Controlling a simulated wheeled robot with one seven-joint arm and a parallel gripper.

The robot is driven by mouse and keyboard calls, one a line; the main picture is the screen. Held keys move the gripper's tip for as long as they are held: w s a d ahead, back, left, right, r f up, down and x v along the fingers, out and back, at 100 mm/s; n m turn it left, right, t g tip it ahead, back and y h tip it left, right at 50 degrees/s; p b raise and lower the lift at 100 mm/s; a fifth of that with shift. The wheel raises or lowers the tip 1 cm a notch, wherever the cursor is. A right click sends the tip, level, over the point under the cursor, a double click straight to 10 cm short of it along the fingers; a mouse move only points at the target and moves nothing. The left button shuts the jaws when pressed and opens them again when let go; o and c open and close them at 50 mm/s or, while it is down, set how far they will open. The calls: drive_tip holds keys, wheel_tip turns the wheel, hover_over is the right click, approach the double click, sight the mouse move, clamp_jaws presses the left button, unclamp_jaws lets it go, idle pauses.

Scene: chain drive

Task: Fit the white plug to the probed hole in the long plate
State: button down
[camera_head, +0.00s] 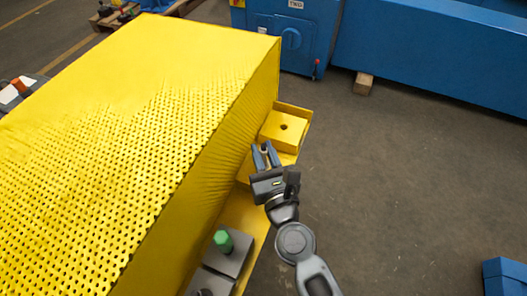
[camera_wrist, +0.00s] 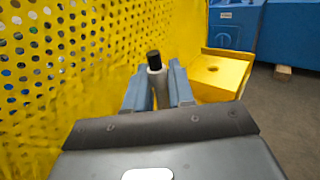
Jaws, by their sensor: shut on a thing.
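My gripper (camera_wrist: 157,88) is shut on the white plug (camera_wrist: 156,84), a pale upright cylinder with a black top. The plug stands between the blue-grey fingers. In the head view my gripper (camera_head: 266,153) is over the yellow ledge, beside the perforated guard, and the plug is barely visible there. A yellow block (camera_head: 272,138) with one dark round hole (camera_head: 284,127) lies just beyond the fingertips; it also shows ahead and right in the wrist view (camera_wrist: 231,78). The plug is apart from that hole. I cannot tell whether this block is the long plate.
The large yellow perforated guard (camera_head: 150,110) stands close along the gripper's left. Nearer, a grey block (camera_head: 237,262) holds a green plug (camera_head: 223,240); another grey block lies beside it. Blue machinery (camera_head: 430,55) stands at the back.

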sight(265, 162)
drive_tip(key=shift+f+b, duration=0.85)
drive_tip(key=c, duration=0.9)
unclamp_jaws()
drive_tip(key=shift+s, duration=0.1)
drive_tip(key=b+v, duration=0.1)
drive_tip(key=v, duration=0.5)
drive_tip(key=shift+s+d+f, duration=0.1)
drive_tip(key=shift+s, duration=0.05)
drive_tip(key=shift+s+d+b, duration=0.2)
drive_tip(key=shift+s+b, duration=0.15)
drive_tip(key=shift+s, duration=0.3)
